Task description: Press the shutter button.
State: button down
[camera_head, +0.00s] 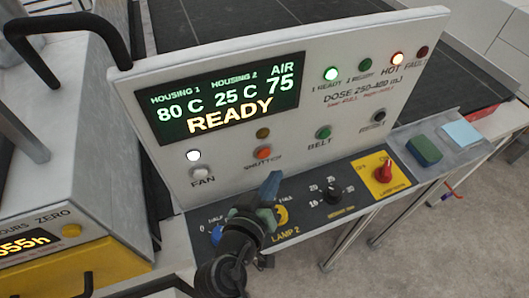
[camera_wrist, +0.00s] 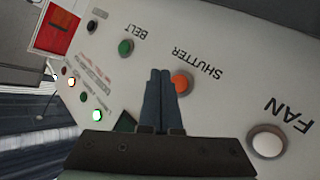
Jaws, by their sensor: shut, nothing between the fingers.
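I cannot tell whether the fingertips touch the button or the panel.
The white fan button (camera_head: 200,173) is left of the shutter button, and the green belt button (camera_head: 323,132) is right. The lower panel has a black dial (camera_head: 332,192) and a red switch (camera_head: 384,171). The display (camera_head: 220,98) reads READY. A green block (camera_head: 424,150) lies at the right.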

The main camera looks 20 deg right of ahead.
aim_at(270, 154)
jog(key=shift+w+b, duration=0.45)
jog(key=shift+w, duration=1.1)
dwell(0.9)
jog(key=shift+w, duration=0.4)
jog(key=shift+w+a+b, duration=0.1)
jog(key=shift+w+b, duration=0.3)
jog(key=shift+b, duration=0.1)
dwell(0.4)
jog(key=shift+s, duration=0.85)
jog(key=shift+s, duration=2.5)
